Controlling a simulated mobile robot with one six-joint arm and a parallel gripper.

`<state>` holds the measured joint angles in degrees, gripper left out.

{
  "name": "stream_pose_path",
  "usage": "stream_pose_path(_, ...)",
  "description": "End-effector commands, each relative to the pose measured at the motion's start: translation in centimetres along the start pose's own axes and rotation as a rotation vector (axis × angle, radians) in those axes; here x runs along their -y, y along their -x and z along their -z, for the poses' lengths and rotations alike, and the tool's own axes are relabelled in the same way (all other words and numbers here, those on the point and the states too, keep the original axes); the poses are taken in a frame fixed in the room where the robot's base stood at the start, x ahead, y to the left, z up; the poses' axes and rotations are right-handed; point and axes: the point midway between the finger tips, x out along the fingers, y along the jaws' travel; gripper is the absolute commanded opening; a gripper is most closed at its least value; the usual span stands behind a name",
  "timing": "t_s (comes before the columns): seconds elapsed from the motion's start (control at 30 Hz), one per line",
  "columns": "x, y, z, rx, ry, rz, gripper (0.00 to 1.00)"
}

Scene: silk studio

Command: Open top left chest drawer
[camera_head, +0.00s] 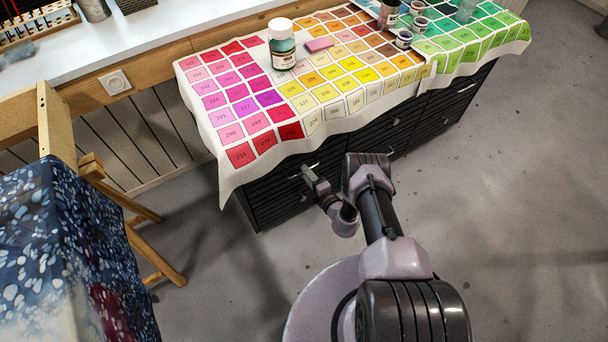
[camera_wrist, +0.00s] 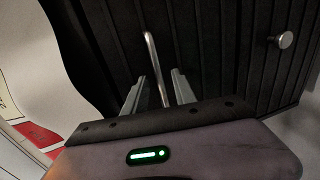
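The dark slatted chest (camera_head: 262,203) stands under a cloth of colour swatches. The cloth overhangs the top of its front in the head view. A thin silver bar handle (camera_wrist: 151,50) is on a dark drawer front (camera_wrist: 215,50) in the wrist view. My gripper (camera_head: 309,174) is at the near left part of the chest front in the head view. In the wrist view my gripper (camera_wrist: 159,76) is open, with one finger on each side of the bar handle and gaps visible beside it. The drawer looks shut.
A round silver knob (camera_wrist: 286,40) is on the front to the right in the wrist view. A wooden easel with blue cloth (camera_head: 75,235) is at left. The floor (camera_head: 510,190) at right is clear.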

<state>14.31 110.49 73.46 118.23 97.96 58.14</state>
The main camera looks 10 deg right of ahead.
Motion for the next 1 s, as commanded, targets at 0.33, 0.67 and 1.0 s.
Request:
stream_pose_path(0.33,0.0,-2.3,0.0,0.000,0.000,0.001,0.33)
stream_pose_path(0.67,0.0,-2.2,0.0,-0.001,0.001,0.001,0.00)
stream_pose_path(1.0,0.0,-2.2,0.0,-0.001,0.001,0.001,0.00)
